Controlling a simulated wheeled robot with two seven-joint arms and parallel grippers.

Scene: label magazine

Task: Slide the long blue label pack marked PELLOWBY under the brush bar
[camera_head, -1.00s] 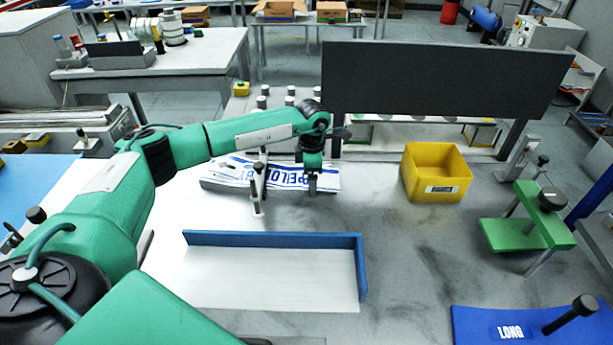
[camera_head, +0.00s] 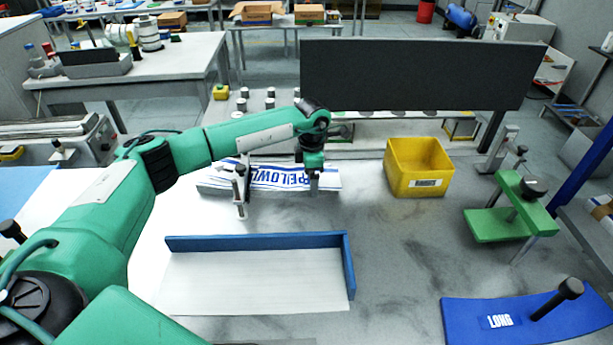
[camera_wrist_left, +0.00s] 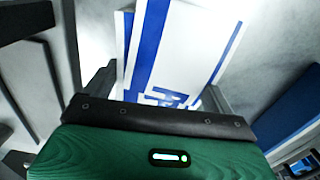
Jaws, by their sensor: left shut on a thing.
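The long white pack with blue stripes and large blue lettering, partly readable as PELOW (camera_head: 285,178), lies flat beyond the blue-walled tray. My left gripper (camera_head: 314,182) is shut on it near its right end; an arm link and the gripper hide some lettering. In the left wrist view the pack (camera_wrist_left: 185,45) runs away between my left gripper's fingers (camera_wrist_left: 155,95). A slim upright post with a dark knob (camera_head: 240,195) stands at the pack's near edge, left of the gripper; it may carry the brush bar, seen nearly end-on. My right gripper is not in view.
A tray with blue back and right walls (camera_head: 255,243) lies in front. A yellow bin (camera_head: 420,168) and a green clamp-like fixture (camera_head: 510,210) stand right. A blue plate marked LONG (camera_head: 520,318) is at front right. A dark panel (camera_head: 410,75) stands behind. The grey middle is clear.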

